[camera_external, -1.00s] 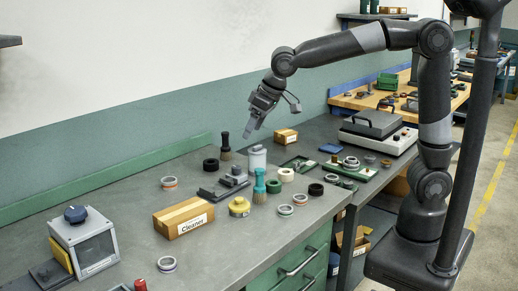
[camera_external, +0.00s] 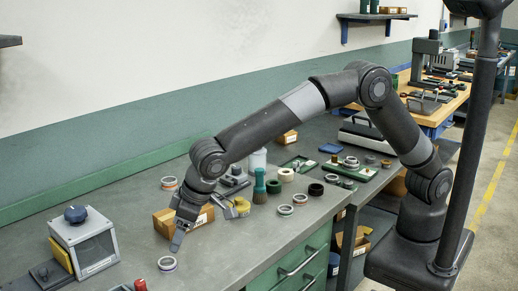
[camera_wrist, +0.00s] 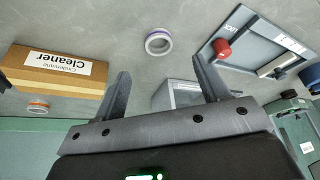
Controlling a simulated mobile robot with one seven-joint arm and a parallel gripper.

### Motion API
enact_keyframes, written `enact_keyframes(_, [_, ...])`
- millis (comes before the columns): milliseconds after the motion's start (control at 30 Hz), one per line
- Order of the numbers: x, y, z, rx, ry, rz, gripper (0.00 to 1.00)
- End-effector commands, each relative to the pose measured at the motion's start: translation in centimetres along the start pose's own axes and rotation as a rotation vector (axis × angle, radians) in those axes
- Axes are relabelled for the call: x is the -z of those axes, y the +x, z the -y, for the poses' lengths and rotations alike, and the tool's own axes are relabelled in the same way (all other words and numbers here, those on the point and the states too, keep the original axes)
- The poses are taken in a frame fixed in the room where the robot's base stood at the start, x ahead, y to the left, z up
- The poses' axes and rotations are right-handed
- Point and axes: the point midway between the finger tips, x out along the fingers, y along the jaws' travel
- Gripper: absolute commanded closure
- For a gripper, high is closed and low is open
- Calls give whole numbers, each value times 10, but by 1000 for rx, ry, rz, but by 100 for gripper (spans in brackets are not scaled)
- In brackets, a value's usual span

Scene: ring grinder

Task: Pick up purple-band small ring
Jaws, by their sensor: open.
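The purple-band small ring (camera_external: 167,264) lies flat on the grey bench near its front left part. It is a pale ring with a purple band, and it also shows in the wrist view (camera_wrist: 158,42). My gripper (camera_external: 183,243) is open and empty, above the bench and a little up and to the right of the ring in the external view. In the wrist view my gripper (camera_wrist: 160,80) has its two fingers wide apart, and the ring shows beyond the gap between them. The ring is apart from both fingers.
The Cleaner box (camera_external: 165,222) stands close behind my gripper. A grey machine with a dark knob (camera_external: 84,240) stands left of the ring. A red-topped thing (camera_external: 140,284) is near the front. An orange-band ring (camera_external: 169,182) lies farther back.

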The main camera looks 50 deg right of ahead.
Motion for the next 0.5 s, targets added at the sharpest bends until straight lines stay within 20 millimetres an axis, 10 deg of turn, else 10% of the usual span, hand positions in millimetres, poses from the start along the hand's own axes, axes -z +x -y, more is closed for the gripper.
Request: enact_keyframes(500, [1, 64, -3, -3, 1, 3, 32])
